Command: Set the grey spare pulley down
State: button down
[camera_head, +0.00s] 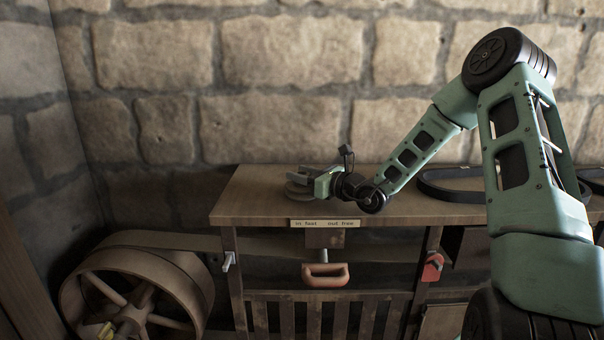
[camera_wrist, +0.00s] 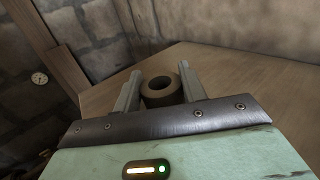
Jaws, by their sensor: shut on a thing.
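The grey spare pulley (camera_wrist: 161,100) is a short round piece with a dark centre hole, brownish in this light. In the wrist view it sits between the two fingers of my gripper (camera_wrist: 160,74), which is shut on it. In the head view the pulley (camera_head: 299,191) shows as a low disc at the left part of the wooden bench top (camera_head: 260,212), partly hidden by my gripper (camera_head: 305,180). It is at or very close to the bench surface; I cannot tell whether it touches.
A black belt (camera_head: 450,190) lies on the bench to the right, partly behind my arm. A label plate (camera_head: 324,223) and a red handle (camera_head: 325,275) are on the bench front. A large belt wheel (camera_head: 135,290) stands at lower left. A stone wall (camera_head: 290,120) rises behind.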

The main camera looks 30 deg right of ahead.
jog(key=c, duration=0.8)
grip_release()
